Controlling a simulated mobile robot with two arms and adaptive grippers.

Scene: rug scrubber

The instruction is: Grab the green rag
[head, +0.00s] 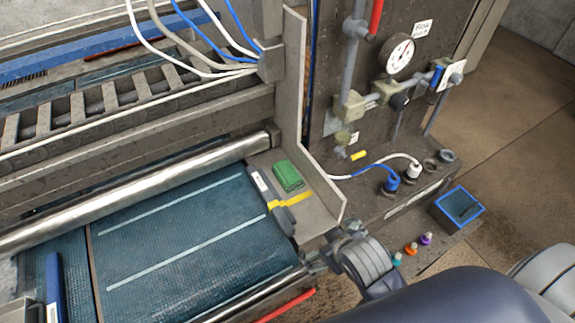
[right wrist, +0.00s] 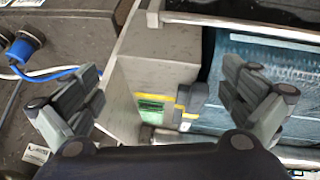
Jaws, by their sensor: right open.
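The green rag (head: 288,176) lies folded on a grey metal ledge at the right end of the roller machine. In the right wrist view the rag (right wrist: 151,107) shows between and beyond my fingers, small and at a distance. My right gripper (head: 318,260) comes in from the lower right and is near the ledge's front corner, apart from the rag. Its two fingers (right wrist: 162,78) are spread wide with nothing between them. My left gripper is in neither view.
A dark grey device (head: 280,215) with a yellow strap lies beside the rag. A raised metal edge (head: 322,190) borders the ledge on the right. The blue belt (head: 190,240) is left. Pipes, a gauge (head: 398,54) and plugs (head: 390,184) stand right.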

